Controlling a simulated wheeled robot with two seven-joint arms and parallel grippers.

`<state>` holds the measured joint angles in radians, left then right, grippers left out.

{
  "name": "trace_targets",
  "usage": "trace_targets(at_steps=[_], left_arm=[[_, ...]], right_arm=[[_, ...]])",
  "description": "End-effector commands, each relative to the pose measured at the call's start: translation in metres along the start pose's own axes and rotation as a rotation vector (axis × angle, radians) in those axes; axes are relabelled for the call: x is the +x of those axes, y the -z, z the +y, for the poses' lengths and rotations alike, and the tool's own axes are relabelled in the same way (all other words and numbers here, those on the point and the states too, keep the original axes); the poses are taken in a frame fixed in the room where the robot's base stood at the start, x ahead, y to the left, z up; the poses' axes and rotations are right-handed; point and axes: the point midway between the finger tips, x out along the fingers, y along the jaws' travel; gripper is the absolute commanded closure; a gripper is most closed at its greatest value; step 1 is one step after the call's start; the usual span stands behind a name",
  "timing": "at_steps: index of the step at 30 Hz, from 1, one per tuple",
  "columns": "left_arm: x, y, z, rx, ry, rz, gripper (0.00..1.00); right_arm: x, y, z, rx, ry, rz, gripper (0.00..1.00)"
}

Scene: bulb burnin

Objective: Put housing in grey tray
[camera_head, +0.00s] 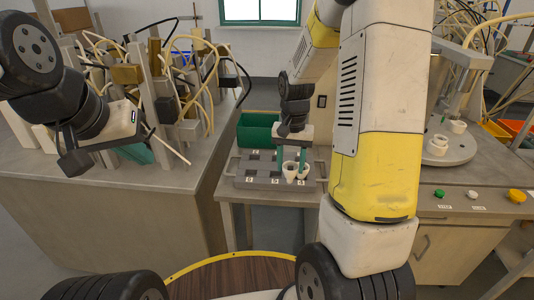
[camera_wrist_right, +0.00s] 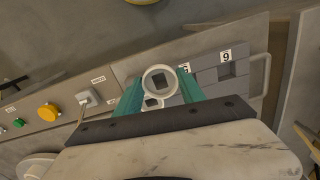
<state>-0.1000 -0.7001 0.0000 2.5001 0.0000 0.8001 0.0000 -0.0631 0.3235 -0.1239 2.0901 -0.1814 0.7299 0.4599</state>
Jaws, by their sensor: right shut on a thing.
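The white, ring-shaped housing (camera_wrist_right: 160,71) sits between the teal fingers of my right gripper (camera_wrist_right: 160,88) in the right wrist view. A dark square shows through its opening. In the head view my right gripper (camera_head: 292,158) points down over the front right of the grey tray (camera_head: 250,181), shut on the housing (camera_head: 289,172). Whether the housing touches the tray cannot be told. The tray also shows in the right wrist view (camera_wrist_right: 208,77), with numbered square slots. My left gripper (camera_head: 75,160) hangs at the left, away from the tray; its jaw opening is unclear.
A green bin (camera_head: 256,131) stands behind the tray. At the right, a counter carries a round plate (camera_head: 445,150) with white parts and coloured buttons (camera_head: 516,195). At the left, a bench (camera_head: 130,195) holds cabled fixtures. A gap separates bench and tray table.

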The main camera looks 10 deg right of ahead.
Motion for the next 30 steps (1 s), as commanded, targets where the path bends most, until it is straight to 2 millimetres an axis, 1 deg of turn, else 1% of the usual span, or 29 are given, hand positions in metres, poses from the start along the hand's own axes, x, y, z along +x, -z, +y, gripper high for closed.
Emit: trace_targets(at_steps=[1,3,6,9,15,22,30], left_arm=[[0.000,0.000,0.000,0.000,0.000,0.000,1.00],[0.000,0.000,0.000,0.000,0.000,0.000,1.00],[0.000,0.000,0.000,0.000,0.000,0.000,1.00],[0.000,0.000,0.000,0.000,0.000,0.000,1.00],[0.000,0.000,0.000,0.000,0.000,0.000,1.00],[0.000,0.000,0.000,0.000,0.000,0.000,1.00],[0.000,0.000,0.000,0.000,0.000,0.000,1.00]], right_arm=[[0.002,0.010,-0.010,-0.002,-0.001,-0.001,0.92],[0.004,0.023,-0.022,-0.001,0.000,0.000,0.92],[0.005,0.036,-0.036,-0.002,0.000,0.000,0.92],[0.006,0.045,-0.044,-0.001,0.000,0.000,0.92],[0.008,0.054,-0.053,-0.001,0.000,0.000,0.92],[0.041,0.054,-0.053,0.000,-0.001,-0.003,0.92],[0.043,0.054,-0.053,0.000,0.000,0.000,0.92]])
